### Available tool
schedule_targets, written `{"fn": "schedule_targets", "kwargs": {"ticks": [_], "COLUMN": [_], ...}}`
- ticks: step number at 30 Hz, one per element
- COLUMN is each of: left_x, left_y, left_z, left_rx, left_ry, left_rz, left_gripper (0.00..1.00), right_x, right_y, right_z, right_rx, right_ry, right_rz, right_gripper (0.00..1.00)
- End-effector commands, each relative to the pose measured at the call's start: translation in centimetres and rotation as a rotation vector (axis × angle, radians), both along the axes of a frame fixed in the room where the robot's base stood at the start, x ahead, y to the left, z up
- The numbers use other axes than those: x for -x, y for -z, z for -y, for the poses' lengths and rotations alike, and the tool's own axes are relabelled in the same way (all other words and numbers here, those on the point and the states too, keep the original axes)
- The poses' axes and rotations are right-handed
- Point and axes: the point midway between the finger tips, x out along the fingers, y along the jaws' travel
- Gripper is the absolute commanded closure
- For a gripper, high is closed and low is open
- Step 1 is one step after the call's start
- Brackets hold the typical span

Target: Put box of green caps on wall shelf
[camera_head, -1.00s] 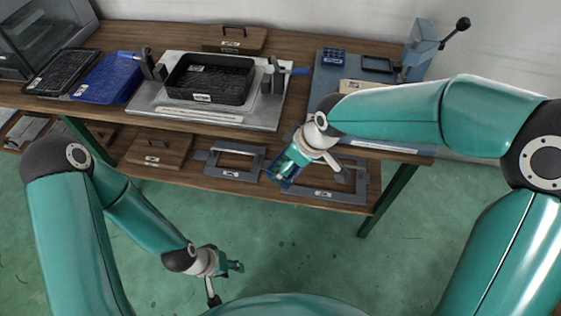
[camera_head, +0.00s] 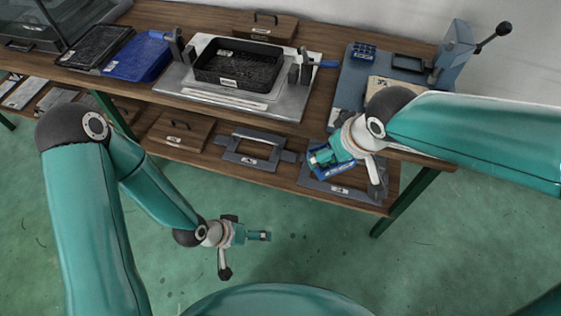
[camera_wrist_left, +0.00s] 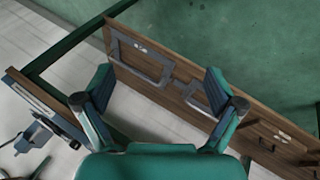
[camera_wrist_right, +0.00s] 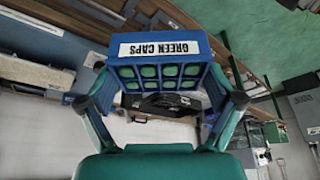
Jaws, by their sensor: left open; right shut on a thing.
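The box of green caps (camera_wrist_right: 165,62) is blue, with a white "GREEN CAPS" label and round green caps in a grid. My right gripper (camera_wrist_right: 160,85) is shut on it, one finger on each side. In the head view the box (camera_head: 341,174) is held tilted above the lower bench shelf's right end, partly hidden by my gripper (camera_head: 322,158). My left gripper (camera_head: 263,236) is open and empty over the green floor in front of the bench. Its spread fingers show in the left wrist view (camera_wrist_left: 160,80). I cannot make out the wall shelf for certain.
The wooden bench (camera_head: 318,92) carries a black tray (camera_head: 238,65) on a metal plate, a blue tray (camera_head: 137,60) and a lever press (camera_head: 456,52). Grey frames (camera_head: 254,158) lie on its lower shelf. The floor in front is clear.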

Motion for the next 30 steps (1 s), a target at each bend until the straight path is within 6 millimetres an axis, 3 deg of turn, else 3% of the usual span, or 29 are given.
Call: {"fn": "schedule_targets", "kwargs": {"ticks": [3, 6, 12, 15, 22, 25, 30], "left_x": [-3.3, -4.9, -5.2, -4.8, -4.6, -4.7, -5.3], "left_y": [-5.5, -11.0, -21.0, -24.6, -29.2, -29.8, -29.1], "left_z": [1.6, 3.2, 5.7, 6.3, 6.7, 7.2, 8.6], "left_rx": [0.065, 0.113, 0.144, 0.128, 0.095, 0.093, 0.098], "left_ry": [0.133, 0.271, 0.536, 0.622, 0.663, 0.669, 0.674], "left_rz": [0.222, 0.415, 0.747, 0.867, 1.003, 1.022, 1.018], "left_gripper": [0.06, 0.06, 0.06, 0.06, 0.06, 0.06, 0.06], "right_x": [0.0, 0.0, 0.0, 0.0, 0.0, 0.0, 0.0], "right_y": [-0.1, -0.1, 0.0, 0.0, 0.0, 0.0, 0.0], "right_z": [0.0, 0.0, 0.0, 0.0, 0.0, 0.0, 0.0], "right_rx": [0.000, 0.000, -0.001, 0.000, -0.001, -0.001, -0.001], "right_ry": [0.000, 0.000, 0.000, 0.000, 0.000, -0.001, -0.001], "right_rz": [0.001, 0.001, 0.002, 0.001, 0.002, 0.002, 0.001], "right_gripper": [0.49, 0.49, 0.49, 0.49, 0.49, 0.49, 0.49]}}
